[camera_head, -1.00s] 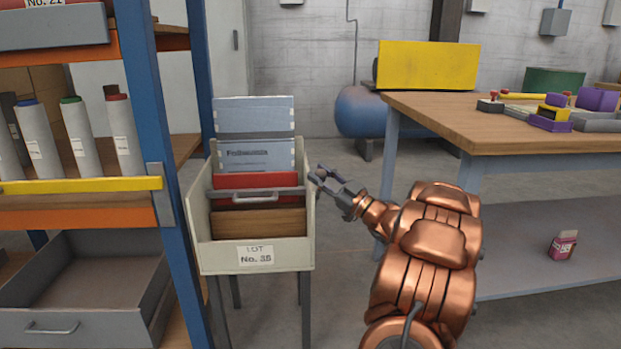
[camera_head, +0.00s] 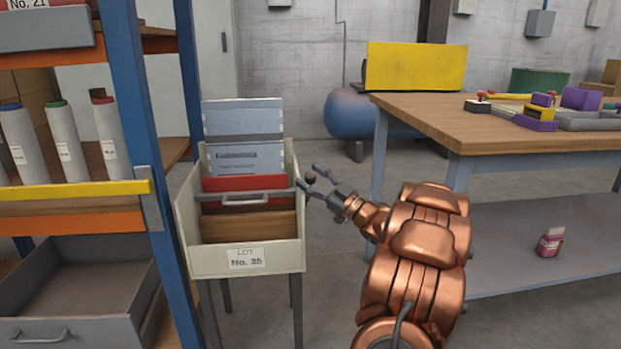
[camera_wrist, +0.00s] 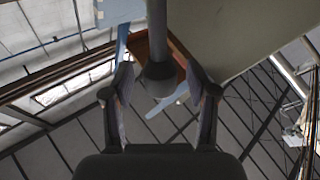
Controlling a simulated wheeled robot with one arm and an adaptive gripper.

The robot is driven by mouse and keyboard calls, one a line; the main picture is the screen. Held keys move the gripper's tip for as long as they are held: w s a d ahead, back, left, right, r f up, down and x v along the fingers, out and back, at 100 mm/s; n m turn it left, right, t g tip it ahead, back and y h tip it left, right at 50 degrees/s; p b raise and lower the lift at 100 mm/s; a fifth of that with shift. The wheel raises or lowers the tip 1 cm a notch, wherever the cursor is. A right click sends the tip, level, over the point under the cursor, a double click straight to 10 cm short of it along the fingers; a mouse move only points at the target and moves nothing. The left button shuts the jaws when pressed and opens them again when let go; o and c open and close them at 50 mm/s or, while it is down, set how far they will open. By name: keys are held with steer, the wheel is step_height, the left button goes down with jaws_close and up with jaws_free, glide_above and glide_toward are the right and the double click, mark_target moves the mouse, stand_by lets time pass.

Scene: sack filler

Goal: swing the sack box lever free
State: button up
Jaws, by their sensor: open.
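The sack box (camera_head: 247,259) is a cream open bin on legs, labelled "LOT No. 35", with upright sheets inside. A grey bar with a handle (camera_head: 245,199) crosses it. A dark round knob (camera_head: 310,177) shows at the bin's right side, apparently the lever's end. My gripper (camera_head: 313,179) is open there, one finger on each side of the knob. In the wrist view a grey rod ending in a knob (camera_wrist: 160,78) lies between the spread fingers (camera_wrist: 162,108), with a gap on both sides. How the lever joins the box is unclear.
A blue-posted shelf (camera_head: 148,150) with white cylinders stands close on the left. A wooden-topped workbench (camera_head: 440,130) is on the right, with a pink carton (camera_head: 549,243) on its lower shelf. Floor shows between the bin and the bench.

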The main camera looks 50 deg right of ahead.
steer(key=v, duration=1.1)
steer(key=shift+s, duration=0.3)
steer(key=shift+f, duration=0.1)
